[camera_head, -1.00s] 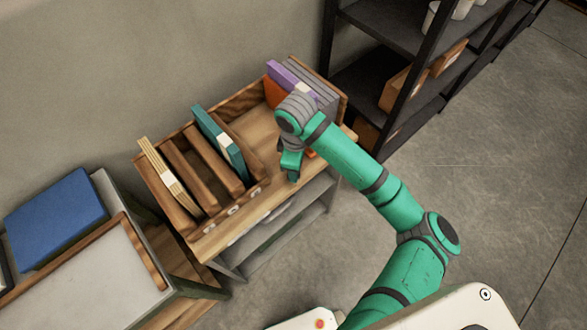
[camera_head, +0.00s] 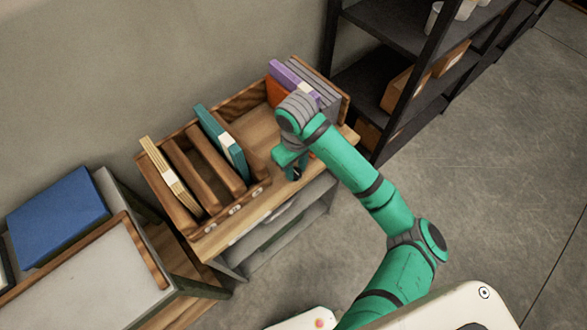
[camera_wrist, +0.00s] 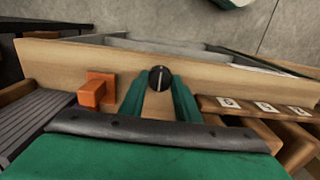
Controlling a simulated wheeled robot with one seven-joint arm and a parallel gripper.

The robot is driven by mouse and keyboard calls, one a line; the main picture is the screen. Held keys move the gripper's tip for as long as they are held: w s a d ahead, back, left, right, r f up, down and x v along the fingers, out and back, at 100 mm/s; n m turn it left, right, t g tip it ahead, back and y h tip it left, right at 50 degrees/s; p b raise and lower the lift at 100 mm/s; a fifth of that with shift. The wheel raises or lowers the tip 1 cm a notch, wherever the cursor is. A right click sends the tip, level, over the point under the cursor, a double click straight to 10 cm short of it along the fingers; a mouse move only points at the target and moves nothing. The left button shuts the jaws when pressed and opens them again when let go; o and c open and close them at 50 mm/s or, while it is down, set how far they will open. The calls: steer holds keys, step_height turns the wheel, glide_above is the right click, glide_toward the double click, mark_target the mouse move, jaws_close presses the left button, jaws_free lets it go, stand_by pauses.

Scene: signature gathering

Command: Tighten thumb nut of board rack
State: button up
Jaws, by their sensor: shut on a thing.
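The thumb nut (camera_wrist: 161,78) is a round black knob with a white line on its face, at the front edge of the wooden top. The line looks roughly upright in the wrist view. My green gripper (camera_wrist: 162,88) is shut on it, one finger on each side. In the head view my gripper (camera_head: 292,168) is at the front edge, right of the board rack (camera_head: 258,190). The rack is wooden with slots and white labels along its front. A yellowish board (camera_head: 165,170) and a teal board (camera_head: 222,142) stand in it.
An orange block (camera_wrist: 94,92) sticks out from the front edge left of the nut in the wrist view. Purple and grey binders (camera_head: 310,85) stand behind my arm. A dark shelf unit (camera_head: 345,60) stands at right. The floor in front is clear.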

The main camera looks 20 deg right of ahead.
steer(key=shift+a, duration=0.2)
steer(key=shift+w+a, duration=0.1)
steer(key=shift+a, duration=0.1)
steer(key=shift+d, duration=0.1)
steer(key=o, duration=1)
steer(key=shift+o, duration=0.2)
steer(key=shift+d, duration=0.25)
steer(key=shift+s, duration=0.2)
steer(key=shift+r, duration=0.1)
